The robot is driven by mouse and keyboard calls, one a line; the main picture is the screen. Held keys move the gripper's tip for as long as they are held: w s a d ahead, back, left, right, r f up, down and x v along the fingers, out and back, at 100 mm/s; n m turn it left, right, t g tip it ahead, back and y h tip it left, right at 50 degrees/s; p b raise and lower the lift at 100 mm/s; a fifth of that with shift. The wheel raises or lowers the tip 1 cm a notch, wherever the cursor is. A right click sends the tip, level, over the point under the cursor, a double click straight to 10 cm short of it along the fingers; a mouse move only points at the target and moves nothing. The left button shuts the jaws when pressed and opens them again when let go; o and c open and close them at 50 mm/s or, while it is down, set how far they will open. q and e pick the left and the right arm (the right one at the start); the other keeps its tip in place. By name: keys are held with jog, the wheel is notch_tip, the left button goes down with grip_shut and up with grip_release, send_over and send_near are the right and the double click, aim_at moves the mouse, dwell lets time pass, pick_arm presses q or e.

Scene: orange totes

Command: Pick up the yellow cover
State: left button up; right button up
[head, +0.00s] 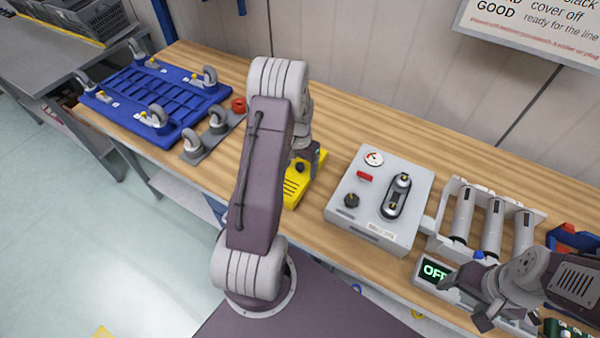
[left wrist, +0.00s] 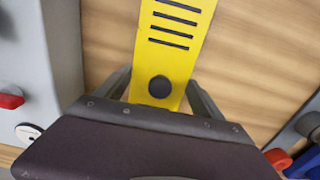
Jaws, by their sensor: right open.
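The yellow cover (head: 293,188) lies on the wooden bench, partly hidden behind my left arm. In the left wrist view, the cover (left wrist: 172,55) shows dark slots and a round black knob (left wrist: 160,87). My left gripper (head: 304,152) is over the cover. Its two fingers (left wrist: 160,90) are spread, one on each side of the cover by the knob. I cannot tell whether they touch its edges. My right gripper (head: 480,308) is open and empty at the lower right, near the bench's front edge.
A grey box (head: 378,200) with a dial, red switch and black knob stands right of the cover. Right of it is a white rack (head: 447,230) of grey cylinders. A blue wheeled frame (head: 160,100) and a grey caster plate (head: 212,140) lie left.

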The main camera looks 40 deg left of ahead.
aim_at(300, 165)
pick_arm(q)
jog(key=shift+c, duration=1.2)
notch_tip(300, 165, up, 10)
jog(key=shift+b, duration=0.35)
